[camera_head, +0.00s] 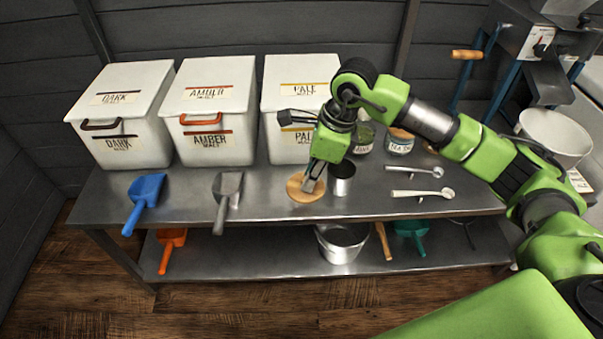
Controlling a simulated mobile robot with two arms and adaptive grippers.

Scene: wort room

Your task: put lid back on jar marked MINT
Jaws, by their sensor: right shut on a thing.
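A round tan wooden lid (296,193) is at the middle of the steel table, near its front edge. My right gripper (311,183) points down over the lid and is shut on it; the fingers hide part of it. I cannot tell whether the lid touches the table. A glass jar with green contents (365,138) stands behind and to the right, partly hidden by my gripper; its label is only partly readable. Beside it is another jar (400,142) with a white label and a brownish top. My left gripper is out of view.
A steel cup (342,179) stands close right of the lid. Two long spoons (422,193) lie farther right. Malt bins marked DARK (125,115), AMBER (210,110) and PALE (292,140) line the back. A blue scoop (145,198) and a grey scoop (227,195) lie left.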

